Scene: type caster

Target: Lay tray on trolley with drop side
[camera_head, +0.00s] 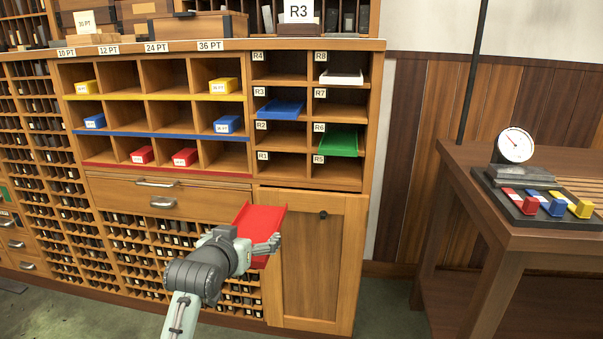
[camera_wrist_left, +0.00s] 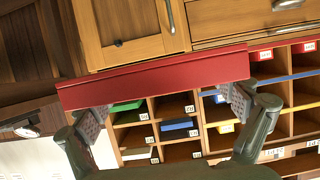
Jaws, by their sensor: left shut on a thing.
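A red tray (camera_head: 262,220) is in front of the cabinet, tilted, at the height of its drawers and lower door. My left gripper (camera_head: 265,246) is shut on the tray at its lower side. In the left wrist view the tray (camera_wrist_left: 150,80) spans between the two fingers of the gripper (camera_wrist_left: 167,108). I cannot make out a trolley with a drop side in either view. My right gripper is not in view.
The cabinet's rack holds a blue tray (camera_head: 281,107), a green tray (camera_head: 338,144) and a white tray (camera_head: 342,77). At right, a wooden table (camera_head: 530,238) carries a dial gauge (camera_head: 515,145) and coloured blocks. Floor shows between cabinet and table.

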